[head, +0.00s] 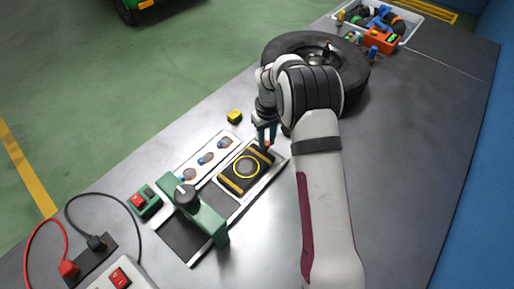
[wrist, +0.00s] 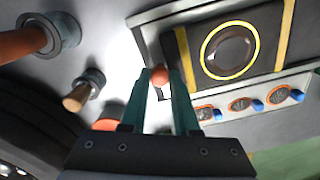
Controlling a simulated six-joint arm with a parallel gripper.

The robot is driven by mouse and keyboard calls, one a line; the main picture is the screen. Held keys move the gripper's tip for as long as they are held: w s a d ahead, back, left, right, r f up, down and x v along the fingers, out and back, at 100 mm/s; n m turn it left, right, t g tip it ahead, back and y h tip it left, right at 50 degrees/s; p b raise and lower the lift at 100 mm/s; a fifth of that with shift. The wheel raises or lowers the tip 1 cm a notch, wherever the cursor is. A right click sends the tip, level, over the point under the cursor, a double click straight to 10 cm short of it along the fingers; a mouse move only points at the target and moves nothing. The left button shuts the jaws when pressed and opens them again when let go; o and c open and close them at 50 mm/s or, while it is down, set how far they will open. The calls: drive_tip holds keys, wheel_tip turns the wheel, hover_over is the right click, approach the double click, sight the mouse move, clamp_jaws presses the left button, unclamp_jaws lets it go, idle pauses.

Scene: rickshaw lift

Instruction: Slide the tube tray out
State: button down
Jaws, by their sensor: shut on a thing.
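The tube tray (head: 236,181) is a dark block with yellow bands and a yellow ring around a round dark piece on top. It lies on a light metal track, outside the green frame (head: 222,217) that spans the track. In the wrist view the tray (wrist: 265,30) fills the upper right. A small orange ball knob (wrist: 160,75) shows at the tray's near end. My gripper (wrist: 160,88), with teal fingers, is shut on the knob. In the head view my gripper (head: 267,133) is at the tray's far end, partly hidden by my arm.
A white panel with blue-tipped parts (head: 204,160) lies beside the track. A yellow block (head: 235,116) and a green box with a red switch (head: 144,202) are nearby. A tyre (head: 290,45) lies behind my gripper. A crate of parts (head: 412,28) stands at the far right.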

drive_tip(key=shift+w+d, duration=0.2)
drive_tip(key=shift+w, duration=0.05)
drive_tip(key=c, duration=0.7)
unclamp_jaws()
drive_tip(key=shift+o, duration=0.2)
drive_tip(key=shift+r, duration=0.1)
wheel_tip(320, 180, up, 16)
drive_tip(key=shift+s, duration=0.15)
